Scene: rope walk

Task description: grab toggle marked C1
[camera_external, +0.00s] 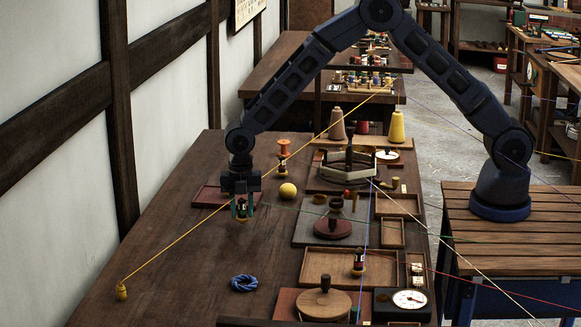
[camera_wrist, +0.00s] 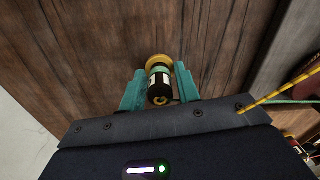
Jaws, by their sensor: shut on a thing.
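My gripper (camera_external: 241,210) is over the left part of the long bench, with its teal fingers pointing down. The fingers are shut on a small dark toggle (camera_wrist: 160,86) with a pale label, a green band and a yellow end. I cannot read a mark on it, and whether it touches the bench is unclear. Another dark toggle (camera_external: 358,262) stands in a wooden tray at the front right.
A yellow ball (camera_external: 287,191) lies right of my gripper. A yellow cord runs tight across the bench to a yellow weight (camera_external: 121,292). A blue rope coil (camera_external: 244,283) lies in front. A round wooden block (camera_external: 323,304) and a dial (camera_external: 409,299) stand front right. The left bench is mostly clear.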

